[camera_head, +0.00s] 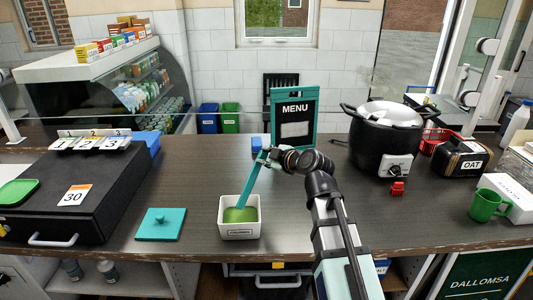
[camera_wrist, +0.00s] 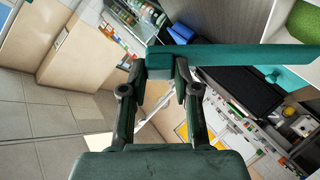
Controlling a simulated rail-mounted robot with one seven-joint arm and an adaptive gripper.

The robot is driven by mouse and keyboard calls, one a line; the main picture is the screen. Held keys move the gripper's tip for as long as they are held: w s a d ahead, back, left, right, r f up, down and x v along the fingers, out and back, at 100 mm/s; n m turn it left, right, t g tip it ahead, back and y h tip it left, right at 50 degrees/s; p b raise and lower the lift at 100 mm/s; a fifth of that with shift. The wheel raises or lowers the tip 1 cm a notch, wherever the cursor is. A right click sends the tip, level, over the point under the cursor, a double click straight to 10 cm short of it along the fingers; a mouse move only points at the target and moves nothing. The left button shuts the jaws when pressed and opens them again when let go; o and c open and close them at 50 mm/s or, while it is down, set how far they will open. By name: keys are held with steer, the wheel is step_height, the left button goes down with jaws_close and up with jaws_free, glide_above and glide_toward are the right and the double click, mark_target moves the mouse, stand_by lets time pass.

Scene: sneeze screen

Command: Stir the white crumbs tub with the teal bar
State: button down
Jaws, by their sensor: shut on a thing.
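The white crumbs tub (camera_head: 239,233) stands near the counter's front edge, with a dark label on its front and green contents inside. The teal bar (camera_head: 253,184) slants down into the tub, its lower end at the green contents; how deep it reaches I cannot tell. My gripper (camera_head: 266,156) is shut on the bar's upper end, above and behind the tub. In the wrist view the fingers (camera_wrist: 166,72) close on the teal bar (camera_wrist: 240,56), which runs right toward the tub's green contents (camera_wrist: 304,20).
A teal lid (camera_head: 160,224) lies flat left of the tub. A black cash drawer (camera_head: 75,190) is further left. A menu sign (camera_head: 293,112) stands behind my gripper. A black pot (camera_head: 385,145), red clip (camera_head: 397,188) and green mug (camera_head: 487,205) are to the right.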

step_height(320, 180, down, 6)
steer(key=b, duration=0.6)
steer(key=shift+f, duration=0.15)
stand_by(0.6)
steer(key=shift+f+b, duration=0.15)
steer(key=shift+b, duration=0.2)
